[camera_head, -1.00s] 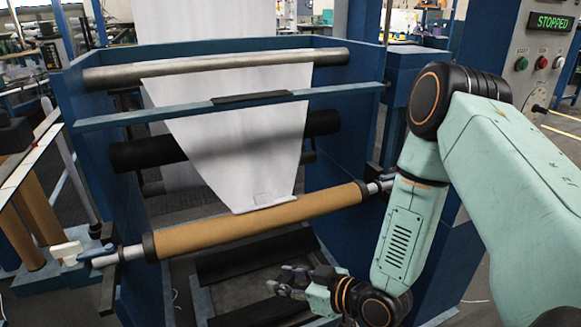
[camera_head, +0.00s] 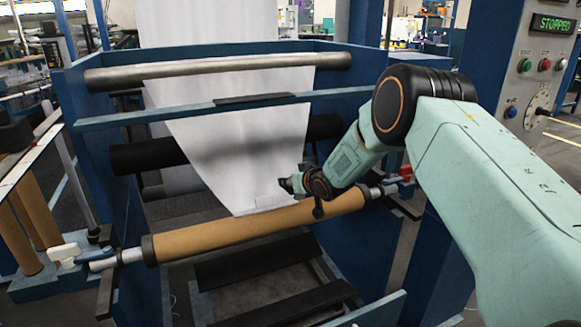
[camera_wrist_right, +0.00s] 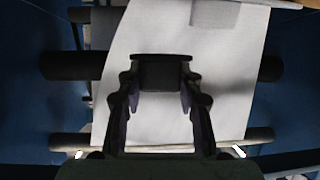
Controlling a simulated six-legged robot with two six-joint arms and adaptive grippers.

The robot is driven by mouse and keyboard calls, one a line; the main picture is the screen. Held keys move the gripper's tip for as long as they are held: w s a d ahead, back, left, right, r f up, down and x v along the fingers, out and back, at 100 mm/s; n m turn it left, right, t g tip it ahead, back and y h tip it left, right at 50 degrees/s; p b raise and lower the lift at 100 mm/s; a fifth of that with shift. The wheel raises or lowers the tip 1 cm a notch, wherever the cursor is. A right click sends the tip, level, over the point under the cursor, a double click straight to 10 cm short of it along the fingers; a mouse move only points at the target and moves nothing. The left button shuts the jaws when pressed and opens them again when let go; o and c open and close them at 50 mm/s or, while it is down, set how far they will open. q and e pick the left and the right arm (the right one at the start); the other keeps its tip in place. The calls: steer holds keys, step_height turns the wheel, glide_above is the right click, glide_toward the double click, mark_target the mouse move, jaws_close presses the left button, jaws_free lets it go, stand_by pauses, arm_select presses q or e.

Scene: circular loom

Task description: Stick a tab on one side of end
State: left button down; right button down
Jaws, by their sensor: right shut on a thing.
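The white web (camera_head: 235,150) tapers down from the upper metal roller, and its narrow end reaches the brown core (camera_head: 260,225). A pale rectangular patch (camera_head: 272,203) shows at this end, and a grey patch (camera_wrist_right: 213,12) shows on the web at the top of the right wrist view. My right gripper (camera_head: 287,184) is at the right side of the web end, just above the core; contact cannot be told. In the right wrist view the right gripper (camera_wrist_right: 163,68) is shut on a small dark rectangular piece (camera_wrist_right: 164,76), possibly a tab. My left gripper is out of view.
A blue crossbar (camera_head: 240,107) and the metal roller (camera_head: 220,69) span the frame above the web end. Blue side walls (camera_head: 100,165) bound the space. A control panel (camera_head: 540,65) reading STOPPED stands at right. Dark bars (camera_head: 260,262) lie below the core.

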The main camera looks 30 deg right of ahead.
steer(key=w+r, duration=0.2)
steer(key=shift+w+d+r+m+h, duration=0.2)
steer(key=shift+w+d+m+h, duration=0.1)
steer(key=shift+d, duration=0.05)
steer(key=shift+w+d+r, duration=0.2)
steer(key=shift+w+r, duration=0.05)
steer(key=shift+r, duration=0.25)
steer(key=b, duration=0.6)
glide_above(291, 202)
steer(key=shift+w+d+f, duration=0.1)
steer(key=shift+w+f, duration=0.05)
steer(key=shift+f, duration=1.65)
steer(key=shift+w+d+f, duration=0.1)
steer(key=shift+w+f, duration=0.05)
steer(key=shift+f, duration=1.65)
steer(key=shift+r+p, duration=0.15)
steer(key=shift+p, duration=0.15)
steer(key=shift+f, duration=0.2)
steer(key=shift+f+b, duration=0.35)
steer(key=shift+f, duration=0.1)
steer(key=shift+s+f+b, duration=0.1)
steer(key=shift+f+b, duration=0.2)
steer(key=shift+f, duration=0.3)
